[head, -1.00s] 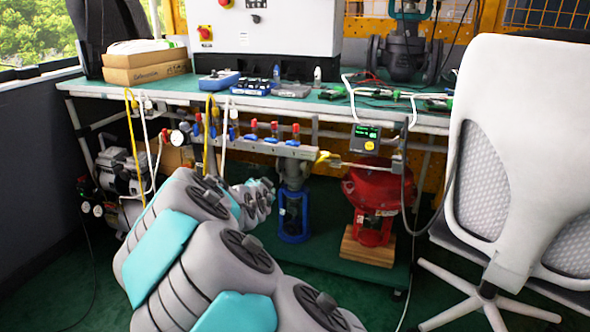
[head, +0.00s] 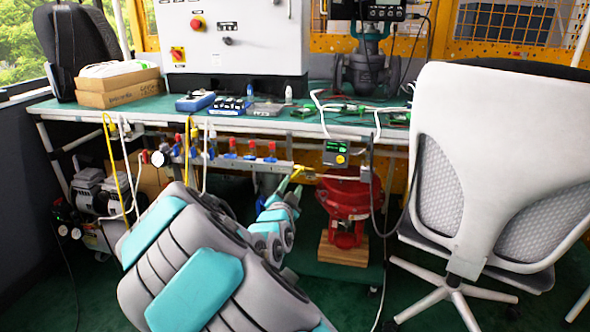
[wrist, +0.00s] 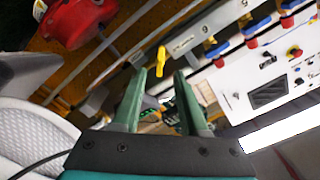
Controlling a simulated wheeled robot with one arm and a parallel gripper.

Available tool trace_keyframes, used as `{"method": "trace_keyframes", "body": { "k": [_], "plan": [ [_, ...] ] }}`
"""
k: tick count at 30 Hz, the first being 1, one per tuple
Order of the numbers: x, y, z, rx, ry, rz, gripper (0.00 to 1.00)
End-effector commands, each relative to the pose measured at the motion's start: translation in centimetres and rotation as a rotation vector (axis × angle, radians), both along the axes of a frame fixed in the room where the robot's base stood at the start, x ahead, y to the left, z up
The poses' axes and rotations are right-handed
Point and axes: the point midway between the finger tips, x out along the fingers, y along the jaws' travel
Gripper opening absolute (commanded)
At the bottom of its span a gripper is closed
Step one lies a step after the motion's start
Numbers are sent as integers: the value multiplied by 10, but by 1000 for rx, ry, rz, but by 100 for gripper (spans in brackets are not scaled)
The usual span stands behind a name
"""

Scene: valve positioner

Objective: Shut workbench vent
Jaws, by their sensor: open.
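A small yellow valve handle (head: 302,172) sits at the right end of the grey manifold under the workbench; I take it to be the vent. It also shows in the wrist view (wrist: 161,58), just past the tip of the left finger. My gripper (head: 290,187) is open, its green fingers pointing up just below and left of the handle. The fingers also fill the middle of the wrist view (wrist: 168,84), with nothing held between them. I cannot tell whether a finger touches the handle.
The manifold (head: 235,163) carries several blue and red valves. A red actuator (head: 350,200) stands on a wood block right of my gripper. A white office chair (head: 490,150) blocks the right side. A compressor (head: 95,190) stands left.

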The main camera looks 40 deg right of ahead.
Motion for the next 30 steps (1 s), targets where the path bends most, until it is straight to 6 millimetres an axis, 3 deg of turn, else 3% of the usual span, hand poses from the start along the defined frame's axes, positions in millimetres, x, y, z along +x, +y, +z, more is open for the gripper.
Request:
{"method": "trace_keyframes", "body": {
  "k": [12, 25, 30],
  "plan": [
    [29, -36, 0, 0, -2, -1, 42],
    [35, -40, 0, 0, -2, 2, 42],
    [35, -40, 0, 0, -2, 2, 26]
  ]
}}
